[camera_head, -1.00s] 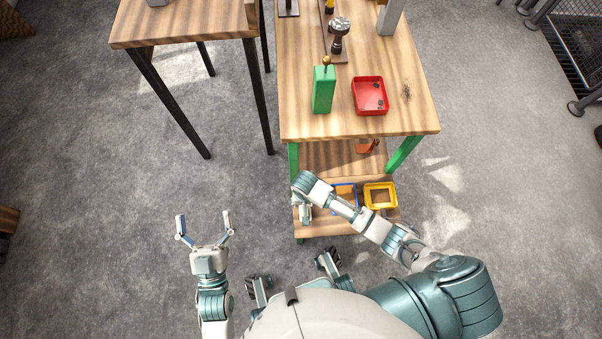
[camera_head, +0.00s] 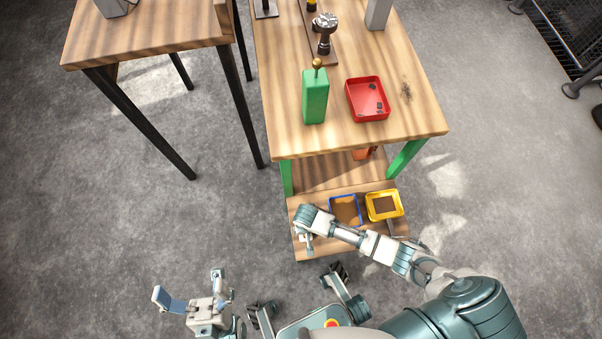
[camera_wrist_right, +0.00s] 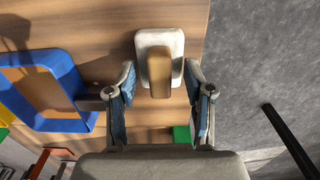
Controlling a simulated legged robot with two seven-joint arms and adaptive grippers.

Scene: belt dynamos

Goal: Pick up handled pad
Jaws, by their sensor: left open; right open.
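The handled pad (camera_wrist_right: 175,41) is a pale rounded block with a brown handle on top. In the right wrist view it sits on the wooden surface at upper centre. My right gripper (camera_wrist_right: 160,76) is open, with one finger on each side of the handle and visible gaps to both. In the head view my right arm reaches down to the lower shelf, and I cannot make out the pad there beside the gripper. My left gripper (camera_head: 188,284) is open and empty above the floor at lower left.
A blue-rimmed tray (camera_wrist_right: 62,62) lies left of the pad; a yellow tray (camera_head: 399,205) stands on the lower shelf (camera_head: 312,255). Above is the tabletop (camera_head: 300,142) with a green block (camera_head: 315,98) and a red tray (camera_head: 350,101). Another table (camera_head: 150,32) stands left.

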